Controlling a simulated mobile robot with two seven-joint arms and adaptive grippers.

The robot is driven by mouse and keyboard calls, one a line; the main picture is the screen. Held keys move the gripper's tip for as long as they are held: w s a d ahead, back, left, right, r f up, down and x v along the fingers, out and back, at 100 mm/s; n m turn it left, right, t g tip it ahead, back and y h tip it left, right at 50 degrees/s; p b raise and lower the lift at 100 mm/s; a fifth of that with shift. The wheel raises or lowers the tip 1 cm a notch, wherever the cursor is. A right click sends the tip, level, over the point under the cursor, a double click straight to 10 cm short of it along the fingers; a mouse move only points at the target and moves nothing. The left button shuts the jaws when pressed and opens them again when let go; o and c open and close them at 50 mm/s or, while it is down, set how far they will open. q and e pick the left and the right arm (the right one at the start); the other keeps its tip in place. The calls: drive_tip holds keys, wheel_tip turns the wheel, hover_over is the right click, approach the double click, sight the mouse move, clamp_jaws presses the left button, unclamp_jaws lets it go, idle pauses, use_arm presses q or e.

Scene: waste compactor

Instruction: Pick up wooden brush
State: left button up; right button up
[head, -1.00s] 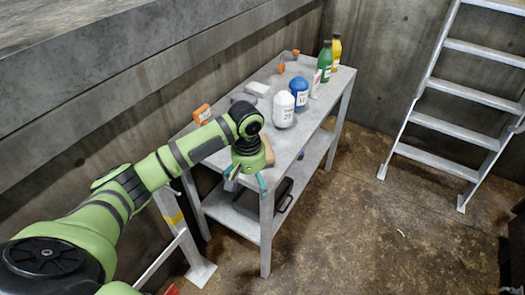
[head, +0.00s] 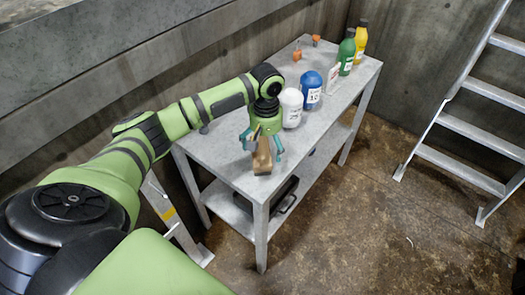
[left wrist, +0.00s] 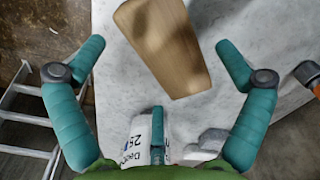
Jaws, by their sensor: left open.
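The wooden brush (head: 262,160) lies on the grey table (head: 225,150) near its front corner; I see only plain wood, no bristles. In the left wrist view the brush (left wrist: 165,45) is a tan block at the top middle, slightly tilted. My left gripper (head: 266,148) is open above the brush, its teal fingers on either side of it. In the left wrist view the fingers (left wrist: 160,48) are wide apart with clear gaps to the wood. Part of the brush is hidden by the fingers in the head view. My right gripper is not in view.
A white bottle (head: 291,108) stands close behind the gripper, with a blue bottle (head: 311,90), green bottle (head: 346,52) and yellow bottle (head: 361,42) farther back. A dark case (head: 284,196) lies on the lower shelf. A ladder (head: 470,125) stands at right.

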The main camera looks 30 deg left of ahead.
sight(265, 149)
use_arm(q)
wheel_tip(265, 149, down, 4)
drive_tip(key=shift+s+a+r, duration=0.1)
drive_tip(key=shift+s, duration=0.05)
drive_tip(key=shift+f, duration=0.25)
drive_tip(key=shift+c, duration=1.2)
drive_tip(key=c, duration=1)
drive_tip(key=shift+c, duration=0.5)
drive_tip(key=shift+r, duration=0.4)
drive_tip(key=r, duration=0.2)
drive_tip(key=d+r, duration=0.1)
drive_tip(key=shift+d+r, duration=0.1)
drive_tip(key=shift+r, duration=0.3)
drive_tip(key=d+r+b, duration=0.1)
drive_tip(key=d+r, duration=0.5)
drive_tip(key=d, duration=0.4)
drive_tip(key=s+r+m, duration=0.1)
drive_tip(key=s+m, duration=0.1)
drive_tip(key=s, duration=0.1)
drive_tip(key=s+r+m, duration=0.2)
drive_tip(key=s+m, duration=0.1)
drive_tip(key=s, duration=0.1)
drive_tip(key=s+r+m, duration=0.1)
drive_tip(key=s+m, duration=0.2)
drive_tip(key=shift+s+d+r, duration=0.15)
drive_tip(key=shift+s+d, duration=0.1)
drive_tip(key=shift+s, duration=0.05)
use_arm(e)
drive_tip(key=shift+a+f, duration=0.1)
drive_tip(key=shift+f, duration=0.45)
